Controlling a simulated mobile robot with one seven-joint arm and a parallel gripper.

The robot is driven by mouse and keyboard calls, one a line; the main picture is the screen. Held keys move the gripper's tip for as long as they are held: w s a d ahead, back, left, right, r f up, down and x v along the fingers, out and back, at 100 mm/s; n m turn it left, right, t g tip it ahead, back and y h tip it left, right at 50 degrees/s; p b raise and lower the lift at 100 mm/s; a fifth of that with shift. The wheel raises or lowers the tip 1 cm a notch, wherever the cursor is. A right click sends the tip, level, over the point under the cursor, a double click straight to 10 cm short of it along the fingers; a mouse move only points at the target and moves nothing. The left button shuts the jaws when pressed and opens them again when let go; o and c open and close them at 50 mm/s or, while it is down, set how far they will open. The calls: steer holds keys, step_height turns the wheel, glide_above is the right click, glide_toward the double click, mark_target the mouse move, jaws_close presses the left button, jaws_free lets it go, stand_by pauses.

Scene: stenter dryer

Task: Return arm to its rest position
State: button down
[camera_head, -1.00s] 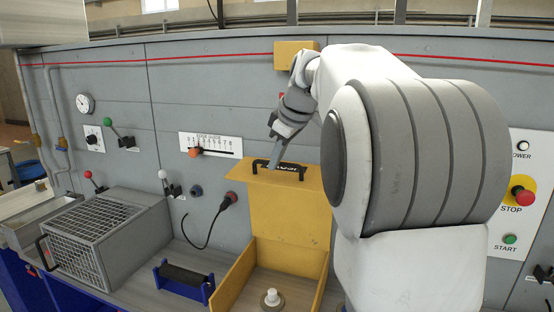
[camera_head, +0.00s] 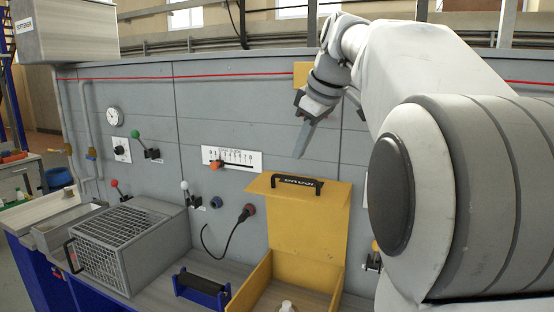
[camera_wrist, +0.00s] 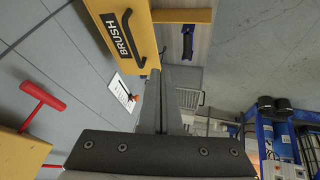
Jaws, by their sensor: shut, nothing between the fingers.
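My gripper (camera_head: 304,152) is in the air in front of the grey panel wall in the head view, above the yellow box. Its fingers point down and look closed together. In the wrist view the two fingers (camera_wrist: 160,76) lie side by side with nothing held. The yellow box (camera_head: 258,285) stands on the bench with its lid (camera_head: 300,215) raised. The lid has a black handle (camera_head: 297,181) and, in the wrist view, a "BRUSH" label (camera_wrist: 119,38). The gripper is apart from the lid. My white arm covers the right of the head view.
A wire-mesh basket box (camera_head: 125,240) stands on the bench at left, beside a roller in a blue stand (camera_head: 203,288). Levers and a slider scale (camera_head: 232,159) are on the panel. A red T-handle (camera_wrist: 42,100) shows at left in the wrist view.

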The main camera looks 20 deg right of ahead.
steer(key=s+a+f+m, duration=0.3)
steer(key=s+a+f, duration=0.4)
steer(key=s+f, duration=0.3)
steer(key=s+a+f+m, duration=0.3)
steer(key=s+a+f, duration=0.4)
steer(key=s+f, duration=0.3)
steer(key=s, duration=0.3)
steer(key=shift+s+f+m+h, duration=0.25)
steer(key=shift+f+m+h, duration=0.15)
steer(key=shift+d, duration=0.1)
